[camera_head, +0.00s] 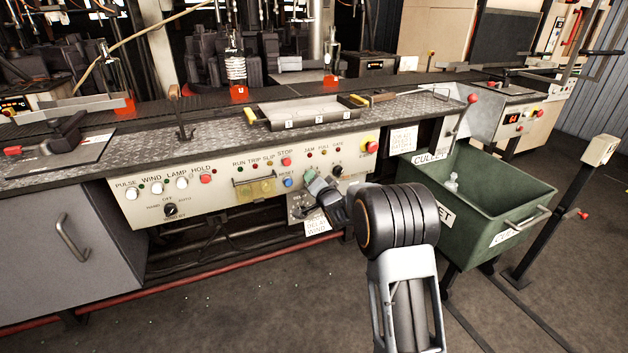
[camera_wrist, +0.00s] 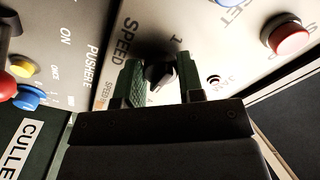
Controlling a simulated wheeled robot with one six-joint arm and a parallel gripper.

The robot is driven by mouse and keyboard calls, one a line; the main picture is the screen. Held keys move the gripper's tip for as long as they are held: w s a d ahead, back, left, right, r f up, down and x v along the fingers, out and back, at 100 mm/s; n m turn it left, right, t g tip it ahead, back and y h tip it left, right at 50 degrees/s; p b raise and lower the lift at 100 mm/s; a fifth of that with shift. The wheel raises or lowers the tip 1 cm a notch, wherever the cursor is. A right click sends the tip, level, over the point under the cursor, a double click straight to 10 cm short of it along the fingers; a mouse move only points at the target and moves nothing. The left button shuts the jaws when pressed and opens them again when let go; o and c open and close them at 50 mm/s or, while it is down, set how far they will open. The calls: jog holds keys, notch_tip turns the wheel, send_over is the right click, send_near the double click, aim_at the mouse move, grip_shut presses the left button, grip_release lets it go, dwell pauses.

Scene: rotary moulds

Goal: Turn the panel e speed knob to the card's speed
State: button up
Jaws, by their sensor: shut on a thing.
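The speed knob (camera_wrist: 158,74) is black and round with a pale pointer line, on a light panel (camera_wrist: 107,75) lettered SPEED in the wrist view. My gripper (camera_wrist: 161,70) has its green-padded fingers on both sides of this knob, shut on it. A number 1 is readable beside the knob; its other marks are mostly hidden by the fingers. In the head view my gripper (camera_head: 318,186) is at the front of the machine, hiding the knob. A white card (camera_head: 402,140) hangs right of the control panel; I cannot read its text reliably.
A red button (camera_wrist: 287,37) sits close to the knob panel in the wrist view. A blue button (camera_head: 287,183) is left of my gripper. A green cullet bin (camera_head: 500,185) stands to the right. A metal tray (camera_head: 305,110) lies on the bench above.

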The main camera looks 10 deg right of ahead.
dwell(0.4)
jog(key=o, duration=0.9)
jog(key=s, duration=0.4)
jog(key=s+d+p, duration=0.1)
jog(key=s, duration=0.4)
jog(key=s+d+p, duration=0.1)
jog(key=s, duration=0.3)
jog(key=shift+s+d, duration=0.25)
jog(key=shift+s, duration=0.1)
